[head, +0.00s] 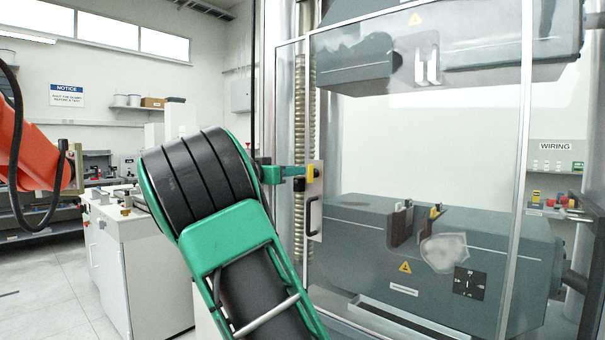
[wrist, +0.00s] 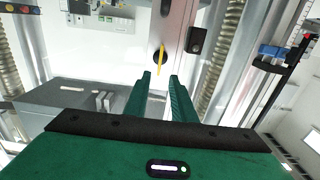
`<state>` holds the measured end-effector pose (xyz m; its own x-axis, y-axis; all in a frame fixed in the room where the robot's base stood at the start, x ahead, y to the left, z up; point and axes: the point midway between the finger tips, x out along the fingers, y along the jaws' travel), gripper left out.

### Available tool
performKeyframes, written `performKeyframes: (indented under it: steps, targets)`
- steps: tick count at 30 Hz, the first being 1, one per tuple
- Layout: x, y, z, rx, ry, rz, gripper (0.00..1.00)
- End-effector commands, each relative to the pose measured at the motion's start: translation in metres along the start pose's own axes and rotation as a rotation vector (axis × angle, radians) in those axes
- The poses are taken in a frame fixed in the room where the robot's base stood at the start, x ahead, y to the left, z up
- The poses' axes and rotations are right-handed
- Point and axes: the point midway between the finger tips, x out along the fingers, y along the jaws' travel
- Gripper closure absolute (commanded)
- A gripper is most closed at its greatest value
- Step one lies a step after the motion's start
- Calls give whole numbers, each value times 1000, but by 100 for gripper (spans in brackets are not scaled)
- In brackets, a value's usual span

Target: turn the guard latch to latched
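The guard latch (wrist: 159,60) shows in the wrist view as a small dark knob with an upright yellow mark on a metal plate. It also shows in the head view at the door's left edge (head: 317,170), partly hidden by my gripper. My gripper (wrist: 161,75) has two green fingers, parted with nothing between them. The latch lies ahead of the gap between the fingertips, and I cannot tell whether they touch it. In the head view my gripper (head: 298,176) points right at the latch. The clear guard door (head: 470,130) appears shut.
A door handle (head: 313,216) is just below the latch. Grey machine heads (head: 360,250) stand behind the guard. A white cabinet (head: 140,260) stands at left, with open floor in front.

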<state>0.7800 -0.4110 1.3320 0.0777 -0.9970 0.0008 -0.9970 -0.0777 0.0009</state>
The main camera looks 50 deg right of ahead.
Motion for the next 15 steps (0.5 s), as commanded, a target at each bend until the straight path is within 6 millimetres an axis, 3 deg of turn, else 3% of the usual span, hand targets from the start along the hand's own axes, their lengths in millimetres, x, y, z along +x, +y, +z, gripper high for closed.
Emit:
performKeyframes:
  steps: [7,15]
  targets:
    - [43,1,0,0,1,3,77]
    - [64,0,0,0,-1,0,77]
